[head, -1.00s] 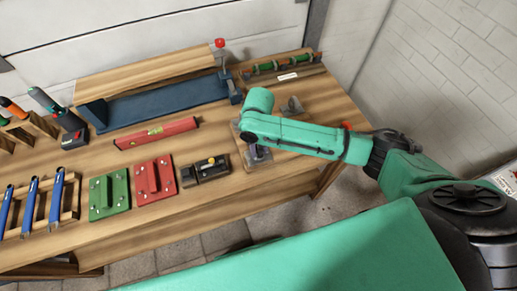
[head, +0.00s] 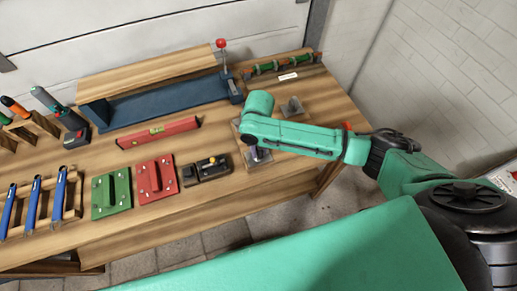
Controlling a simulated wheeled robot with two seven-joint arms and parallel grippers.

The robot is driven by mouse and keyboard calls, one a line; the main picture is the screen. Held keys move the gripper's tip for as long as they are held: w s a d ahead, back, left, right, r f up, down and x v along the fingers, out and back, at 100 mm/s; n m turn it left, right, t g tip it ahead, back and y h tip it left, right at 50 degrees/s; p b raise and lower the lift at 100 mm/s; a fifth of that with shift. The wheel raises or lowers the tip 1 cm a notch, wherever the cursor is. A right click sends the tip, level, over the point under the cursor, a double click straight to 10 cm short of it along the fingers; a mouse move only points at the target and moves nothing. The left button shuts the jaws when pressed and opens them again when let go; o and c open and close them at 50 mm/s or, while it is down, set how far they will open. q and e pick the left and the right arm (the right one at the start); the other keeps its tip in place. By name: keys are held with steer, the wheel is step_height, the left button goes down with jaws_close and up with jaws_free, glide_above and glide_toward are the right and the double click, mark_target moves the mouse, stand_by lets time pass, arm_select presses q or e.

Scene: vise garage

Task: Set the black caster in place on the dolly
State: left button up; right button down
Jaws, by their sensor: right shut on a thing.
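My right arm reaches in from the right, and its gripper (head: 257,154) points down over the front left part of the dolly (head: 247,164). The dolly is a low, flat greyish board on the bench, largely covered by my arm. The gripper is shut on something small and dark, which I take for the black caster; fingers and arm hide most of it. I cannot tell whether it touches the dolly. A grey caster-like piece (head: 292,106) stands at the far right, behind my forearm. My left gripper is not in view.
Left of the dolly are a dark latch block (head: 206,168), a red plate (head: 155,178) and a green plate (head: 111,193). A red level (head: 159,132) and a blue vise (head: 155,103) lie behind. The bench's front strip is clear.

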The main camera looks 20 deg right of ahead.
steer(key=shift+f, duration=0.15)
stand_by(0.5)
steer(key=c, duration=0.5)
jaws_free()
steer(key=shift+c, duration=0.2)
steer(key=shift+o, duration=0.2)
steer(key=shift+o, duration=1.4)
step_height(320, 180, up, 7)
steer(key=p, duration=0.8)
